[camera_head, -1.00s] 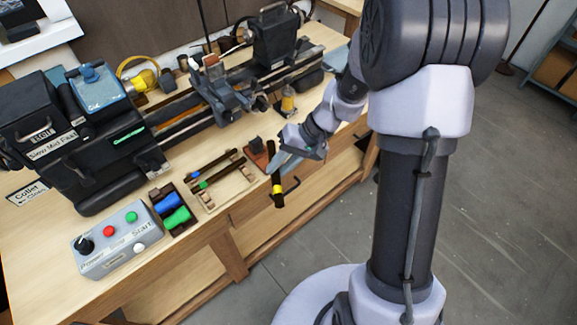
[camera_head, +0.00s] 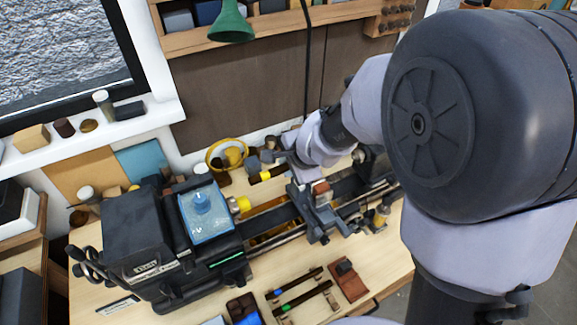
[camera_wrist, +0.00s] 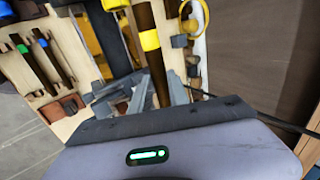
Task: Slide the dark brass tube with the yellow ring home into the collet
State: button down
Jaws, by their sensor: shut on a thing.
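The dark brass tube with the yellow ring (camera_head: 267,175) is held up behind the lathe, lying roughly along it. In the wrist view the tube (camera_wrist: 144,18) runs away from me, its ring (camera_wrist: 149,40) beyond the jaws. My gripper (camera_wrist: 152,90) is shut on it; in the head view the gripper (camera_head: 287,162) is partly hidden by my wrist. The yellow collet nose (camera_head: 240,204) sticks out from the right side of the lathe headstock. The tube's left end is apart from it, towards the wall; the collet mouth is not clearly seen.
The carriage (camera_head: 318,213) stands on the lathe bed right of the collet. A yellow coil (camera_head: 227,153) lies behind the headstock (camera_head: 145,240). Tubes with blue and green rings (camera_head: 300,280) rest in a rack at the front, beside a reddish block (camera_head: 347,282).

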notch_tip(320, 180, down, 7)
jog(key=b, duration=0.6)
jog(key=shift+s+a, duration=0.35)
jog(key=shift+a, duration=0.05)
jog(key=shift+s+a, duration=0.35)
jog(key=shift+a, duration=0.4)
jog(key=shift+s+a, duration=0.3)
jog(key=shift+a, duration=0.4)
dwell(1.4)
jog(key=c, duration=1.2)
grip_release()
jog(key=shift+o, duration=0.2)
